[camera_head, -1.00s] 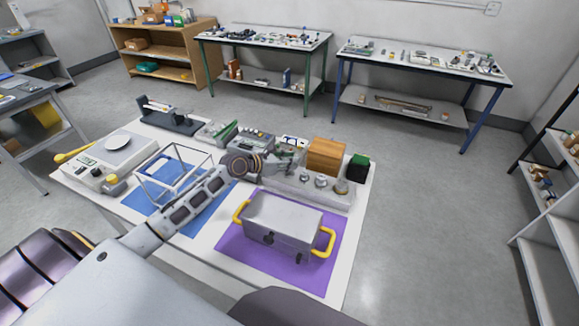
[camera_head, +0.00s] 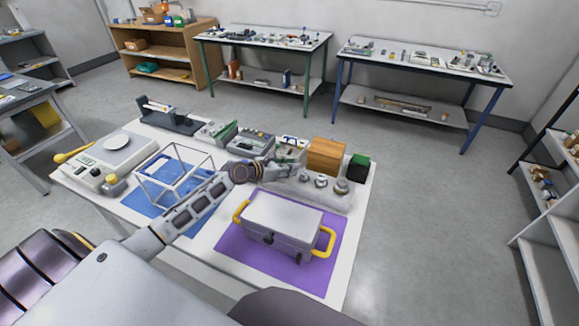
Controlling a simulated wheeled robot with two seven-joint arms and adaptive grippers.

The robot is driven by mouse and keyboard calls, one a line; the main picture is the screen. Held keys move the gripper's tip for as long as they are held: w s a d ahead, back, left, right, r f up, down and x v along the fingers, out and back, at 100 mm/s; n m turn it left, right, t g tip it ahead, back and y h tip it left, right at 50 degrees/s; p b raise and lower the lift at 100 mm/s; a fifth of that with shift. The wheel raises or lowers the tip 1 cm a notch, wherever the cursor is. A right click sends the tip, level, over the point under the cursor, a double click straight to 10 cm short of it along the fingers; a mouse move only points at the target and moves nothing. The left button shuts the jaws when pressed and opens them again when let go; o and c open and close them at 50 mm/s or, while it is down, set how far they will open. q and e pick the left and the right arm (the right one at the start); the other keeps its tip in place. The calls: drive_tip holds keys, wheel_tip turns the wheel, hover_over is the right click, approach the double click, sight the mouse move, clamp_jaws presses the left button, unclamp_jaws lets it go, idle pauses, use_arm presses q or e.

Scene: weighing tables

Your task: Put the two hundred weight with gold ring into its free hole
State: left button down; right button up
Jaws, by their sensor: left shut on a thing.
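My left gripper (camera_head: 284,172) is shut, low over the left end of the grey weight block (camera_head: 320,196) on the white table. What it grips is mostly hidden by the fingers and too small to make out; it looks like a small weight. A gold ring cannot be seen on it. Several silvery weights stand in the block to the right of the gripper: a small one (camera_head: 305,178), a middle one (camera_head: 321,182) and a larger one (camera_head: 341,187). The hole under the gripper is hidden. My right gripper is not in view.
Behind the block stand a wooden box (camera_head: 326,155) and a dark green box (camera_head: 358,167). In front, a grey case with yellow handles (camera_head: 283,222) stands on a purple mat (camera_head: 233,254). A clear-sided frame (camera_head: 172,172) and a balance (camera_head: 118,160) are left of my arm.

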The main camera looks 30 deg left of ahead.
use_arm(q)
drive_tip(key=shift+f, duration=0.2)
drive_tip(key=c, duration=1.3)
unclamp_jaws()
drive_tip(key=shift+s+f, duration=0.1)
drive_tip(key=shift+o, duration=0.3)
drive_tip(key=shift+f, duration=0.1)
drive_tip(key=shift+r, duration=0.2)
drive_tip(key=shift+r, duration=0.45)
drive_tip(key=shift+v, duration=1.35)
drive_tip(key=v, duration=0.9)
drive_tip(key=shift+r, duration=0.25)
